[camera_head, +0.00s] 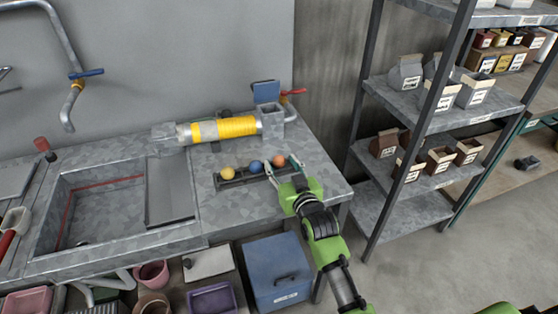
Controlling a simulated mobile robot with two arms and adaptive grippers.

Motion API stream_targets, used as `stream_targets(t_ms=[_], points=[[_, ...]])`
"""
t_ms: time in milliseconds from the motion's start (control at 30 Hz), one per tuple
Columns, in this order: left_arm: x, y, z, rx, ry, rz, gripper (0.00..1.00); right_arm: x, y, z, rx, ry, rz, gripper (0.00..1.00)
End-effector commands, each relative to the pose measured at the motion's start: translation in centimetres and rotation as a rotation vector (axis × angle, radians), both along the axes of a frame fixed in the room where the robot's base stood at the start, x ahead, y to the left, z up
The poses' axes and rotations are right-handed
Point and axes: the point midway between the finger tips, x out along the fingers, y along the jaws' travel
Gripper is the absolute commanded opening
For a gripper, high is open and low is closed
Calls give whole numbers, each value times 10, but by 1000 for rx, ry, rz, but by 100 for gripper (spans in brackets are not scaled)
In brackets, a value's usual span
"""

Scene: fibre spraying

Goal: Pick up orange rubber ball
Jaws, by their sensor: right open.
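The orange rubber ball (279,160) sits at the right end of a dark rack (243,178) on the metal counter. A blue ball (256,166) and a yellow ball (227,173) sit to its left in the same rack. My right gripper (282,167) is open at the orange ball, its fingers reaching to either side of it. I cannot tell whether the fingers touch the ball. My left gripper is not in view.
A sink basin (105,205) is left on the counter. Metal shelves (405,182) with boxes stand to the right. A blue bin (277,272) and several tubs are below the counter.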

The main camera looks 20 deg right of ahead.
Motion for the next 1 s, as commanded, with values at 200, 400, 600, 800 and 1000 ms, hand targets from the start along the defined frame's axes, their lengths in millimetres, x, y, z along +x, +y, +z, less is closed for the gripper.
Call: stream_targets(t_ms=[200,400,600,800,1000], points=[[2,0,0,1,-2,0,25,5,0,-1,0,0,0,46],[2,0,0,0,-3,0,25,4,0,-1,0,0,0,20],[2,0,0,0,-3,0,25,4,0,-1,0,0,0,12],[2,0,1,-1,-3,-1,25,4,0,0,0,0,0,12],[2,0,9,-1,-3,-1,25,7,-1,8,-1,0,0,12]])
